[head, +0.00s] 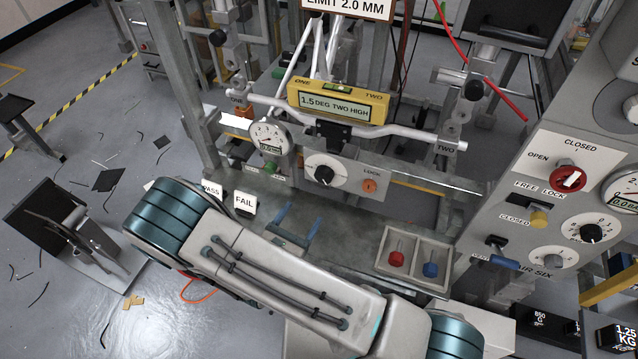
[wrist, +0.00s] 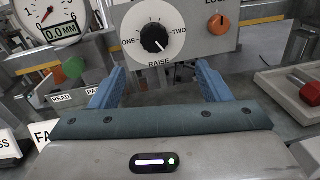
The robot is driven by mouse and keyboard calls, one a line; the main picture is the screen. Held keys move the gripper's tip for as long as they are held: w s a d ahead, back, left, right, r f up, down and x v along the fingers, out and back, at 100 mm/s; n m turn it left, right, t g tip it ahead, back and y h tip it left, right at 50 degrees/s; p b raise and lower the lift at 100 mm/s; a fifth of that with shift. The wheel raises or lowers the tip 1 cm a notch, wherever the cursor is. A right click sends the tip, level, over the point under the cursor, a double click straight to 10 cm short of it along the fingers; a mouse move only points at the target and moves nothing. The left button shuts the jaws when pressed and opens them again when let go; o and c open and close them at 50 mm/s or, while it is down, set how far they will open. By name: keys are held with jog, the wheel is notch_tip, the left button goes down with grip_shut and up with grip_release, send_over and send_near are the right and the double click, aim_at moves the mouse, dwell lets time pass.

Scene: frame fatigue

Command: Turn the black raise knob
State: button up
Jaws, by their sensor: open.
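The black raise knob (head: 324,174) sits on a round white dial on a grey panel under the yellow level. In the wrist view the knob (wrist: 155,38) shows a white pointer mark, with ONE to its left, TWO to its right and RAISE below. My gripper (head: 299,219) is open and empty, with its two blue fingers pointing towards the panel. In the wrist view my gripper (wrist: 160,70) has one finger to either side below the dial. The fingers are apart from the knob, which lies ahead between them.
An orange lock knob (head: 369,185) is right of the dial, and a round gauge (head: 270,138) is left. The yellow level (head: 338,101) reads 1.5 deg two high. A tray (head: 412,238) with red and blue knobs stands right. PASS and FAIL (head: 245,202) blocks are left.

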aim_at(322, 179)
jog(key=shift+n+y, duration=0.4)
jog(key=p+x, duration=0.1)
jog(key=x, duration=0.5)
jog(key=p+x, duration=0.1)
jog(key=x, duration=0.6)
jog(key=shift+w+a+f, duration=0.2)
jog(key=shift+w, duration=0.05)
jog(key=c, duration=1)
